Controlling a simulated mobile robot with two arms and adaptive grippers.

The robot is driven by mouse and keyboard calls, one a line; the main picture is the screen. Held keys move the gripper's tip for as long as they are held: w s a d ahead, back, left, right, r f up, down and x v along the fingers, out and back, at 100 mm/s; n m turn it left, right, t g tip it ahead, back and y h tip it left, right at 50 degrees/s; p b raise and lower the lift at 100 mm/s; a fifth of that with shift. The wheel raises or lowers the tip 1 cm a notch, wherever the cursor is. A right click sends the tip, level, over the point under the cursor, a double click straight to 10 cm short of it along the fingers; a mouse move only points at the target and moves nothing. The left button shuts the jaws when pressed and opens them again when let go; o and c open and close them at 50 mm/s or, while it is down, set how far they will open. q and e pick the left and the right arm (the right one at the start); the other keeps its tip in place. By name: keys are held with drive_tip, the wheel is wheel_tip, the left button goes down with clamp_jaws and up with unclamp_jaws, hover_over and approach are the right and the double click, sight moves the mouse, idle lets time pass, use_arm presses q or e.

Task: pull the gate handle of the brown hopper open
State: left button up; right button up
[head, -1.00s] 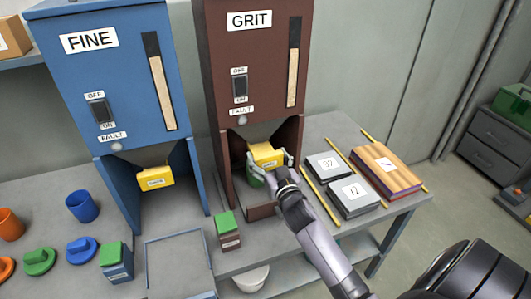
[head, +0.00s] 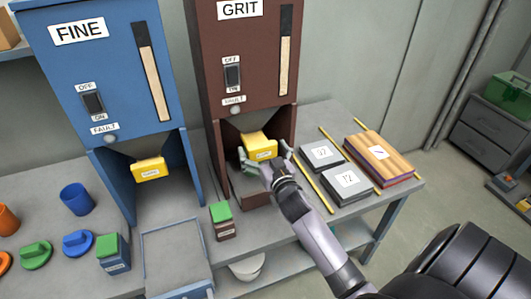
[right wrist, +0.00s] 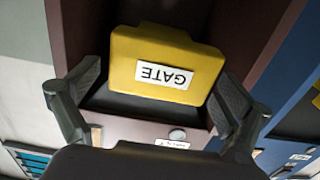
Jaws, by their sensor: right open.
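The brown hopper (head: 238,60), labelled GRIT, stands at the back of the table. Its yellow gate handle (head: 258,142) is at the mouth under the front panel. It also fills the upper middle of the right wrist view (right wrist: 165,50), with a white GATE label. My right gripper (head: 264,156) is open at the handle. In the right wrist view its two fingers (right wrist: 158,100) stand on either side of the handle. I cannot tell whether they touch it. My left gripper is not in view.
The blue FINE hopper (head: 100,80) with its own yellow handle (head: 149,168) stands to the left. A brown box with green top (head: 221,222) is in front. Grey blocks (head: 345,184) and a wooden-topped block (head: 380,158) lie right of my gripper. A tray (head: 148,250) is front left.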

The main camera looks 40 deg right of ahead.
drive_tip(key=v, duration=1.2)
drive_tip(key=shift+f, duration=0.15)
